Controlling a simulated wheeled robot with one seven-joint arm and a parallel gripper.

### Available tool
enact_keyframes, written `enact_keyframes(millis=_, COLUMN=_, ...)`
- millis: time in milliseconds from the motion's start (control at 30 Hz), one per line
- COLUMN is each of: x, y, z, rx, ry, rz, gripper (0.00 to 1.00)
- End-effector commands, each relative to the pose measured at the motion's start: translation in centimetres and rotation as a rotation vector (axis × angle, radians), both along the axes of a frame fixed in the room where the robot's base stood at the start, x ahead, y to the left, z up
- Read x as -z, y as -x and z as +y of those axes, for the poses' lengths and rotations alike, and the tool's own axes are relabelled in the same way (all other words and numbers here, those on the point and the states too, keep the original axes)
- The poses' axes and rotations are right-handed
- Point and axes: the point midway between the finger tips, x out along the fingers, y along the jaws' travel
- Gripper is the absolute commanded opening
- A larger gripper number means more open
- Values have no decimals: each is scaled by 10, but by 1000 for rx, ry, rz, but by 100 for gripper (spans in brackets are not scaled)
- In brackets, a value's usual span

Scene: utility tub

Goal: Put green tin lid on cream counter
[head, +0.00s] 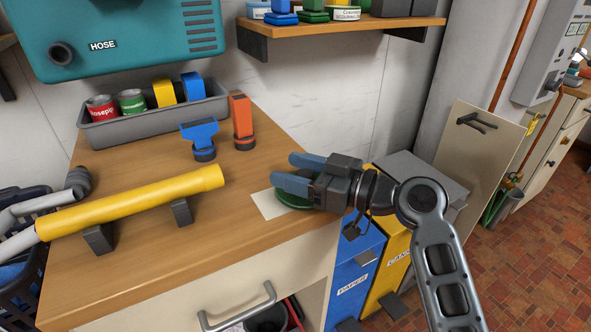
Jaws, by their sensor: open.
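A green round lid (289,203) lies at the right end of the wooden worktop, over a flat cream rectangle (268,206). My gripper (293,171), with blue fingers pointing left, is above the lid and hides much of it. The fingers are apart, with nothing visible between them. I cannot tell whether the gripper touches the lid. The cream rectangle shows at the lid's left and front; the rest is hidden.
A grey bin (155,122) with tins and blocks stands at the back wall. A yellow tube (132,202) lies at left. Blue and yellow bins (393,267) stand below right.

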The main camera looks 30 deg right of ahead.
Motion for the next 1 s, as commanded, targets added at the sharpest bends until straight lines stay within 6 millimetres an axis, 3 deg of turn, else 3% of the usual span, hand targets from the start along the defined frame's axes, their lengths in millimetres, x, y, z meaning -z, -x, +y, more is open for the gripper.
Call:
enact_keyframes(millis=167, x=-1, y=17, z=-13, rx=3, ry=-1, rz=0, gripper=58)
enact_keyframes(millis=600, x=-6, y=87, z=-59, rx=2, ry=-1, rz=0, gripper=58)
enact_keyframes(millis=1000, x=-7, y=100, z=-67, rx=0, ry=0, rz=0, gripper=58)
